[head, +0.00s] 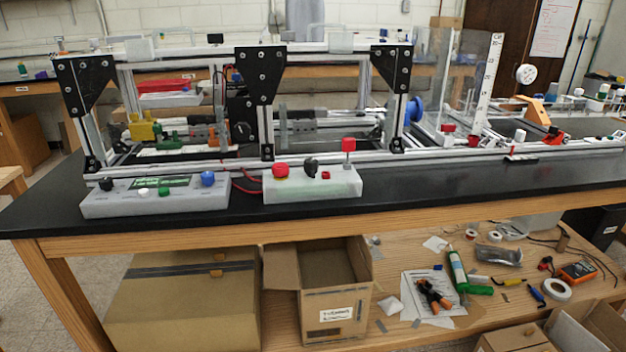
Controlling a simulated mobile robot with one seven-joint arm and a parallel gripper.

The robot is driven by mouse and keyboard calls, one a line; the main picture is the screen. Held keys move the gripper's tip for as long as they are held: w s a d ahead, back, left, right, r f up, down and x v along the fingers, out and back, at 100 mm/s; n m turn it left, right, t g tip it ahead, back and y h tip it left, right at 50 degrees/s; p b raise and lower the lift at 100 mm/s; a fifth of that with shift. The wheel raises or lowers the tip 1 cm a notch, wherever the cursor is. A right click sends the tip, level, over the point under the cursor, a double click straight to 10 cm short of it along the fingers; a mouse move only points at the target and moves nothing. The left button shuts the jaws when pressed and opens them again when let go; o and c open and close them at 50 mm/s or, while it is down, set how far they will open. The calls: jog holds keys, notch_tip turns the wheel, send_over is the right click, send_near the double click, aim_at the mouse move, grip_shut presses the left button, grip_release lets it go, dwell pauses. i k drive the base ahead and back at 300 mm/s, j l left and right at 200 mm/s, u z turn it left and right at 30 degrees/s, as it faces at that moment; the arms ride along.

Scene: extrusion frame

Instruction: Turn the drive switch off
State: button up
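No control carries a label that I can read, so I cannot tell for sure which one is the drive switch. My gripper is not in view.
An aluminium extrusion frame (330,158) with black corner plates stands right behind both boxes. Red wires (245,184) run between the boxes. The black bench top (450,184) is clear right of them. Below are an open cardboard box (335,300) and a shelf with scattered tools.

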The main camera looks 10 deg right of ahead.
aim_at(310, 164)
jog(key=i+j+z, duration=0.6)
jog(key=j, duration=0.2)
jog(key=i, duration=0.05)
